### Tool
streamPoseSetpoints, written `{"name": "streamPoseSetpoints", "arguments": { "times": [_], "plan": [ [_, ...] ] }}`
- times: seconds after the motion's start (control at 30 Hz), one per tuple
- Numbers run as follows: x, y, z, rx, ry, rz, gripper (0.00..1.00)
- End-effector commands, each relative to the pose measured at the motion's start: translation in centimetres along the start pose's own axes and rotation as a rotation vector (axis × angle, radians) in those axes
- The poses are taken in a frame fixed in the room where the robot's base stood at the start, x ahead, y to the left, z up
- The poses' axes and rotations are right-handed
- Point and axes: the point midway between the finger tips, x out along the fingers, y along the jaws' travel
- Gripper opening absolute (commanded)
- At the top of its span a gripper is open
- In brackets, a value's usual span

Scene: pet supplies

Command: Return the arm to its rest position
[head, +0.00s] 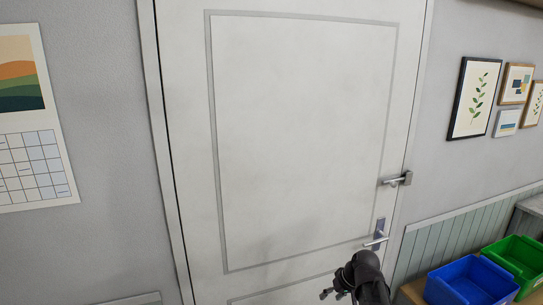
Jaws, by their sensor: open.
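My gripper (335,293) is black and shows at the bottom of the head view, right of centre, at the end of my dark arm. It is open, and I see nothing between its fingers. It appears in front of the lower part of a white door, below and left of the door handle. The lower part of my arm is cut off by the picture's bottom edge.
The white door (300,130) is closed, with a lever handle (377,238) and a latch (397,180) on its right side. A blue bin (470,285) and a green bin (518,262) stand on a wooden surface at lower right. A calendar (32,165) and framed pictures (474,97) hang on the walls.

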Motion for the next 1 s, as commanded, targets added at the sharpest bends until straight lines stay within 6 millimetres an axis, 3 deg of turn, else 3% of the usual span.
{"name": "streamPoseSetpoints", "arguments": {
  "times": [0.03, 0.1, 0.33, 0.5, 1.0],
  "plan": [
    [0.8, -0.9, 2.4, 0.017, -0.053, 0.042, 0.68],
    [1.3, -1.6, 4.6, 0.051, -0.116, 0.108, 0.68],
    [1.7, -2.5, 9.6, 0.141, -0.239, 0.296, 0.68],
    [1.5, -2.5, 10.7, 0.169, -0.264, 0.355, 0.68],
    [1.5, -2.5, 10.6, 0.172, -0.264, 0.358, 0.68]
  ]
}}
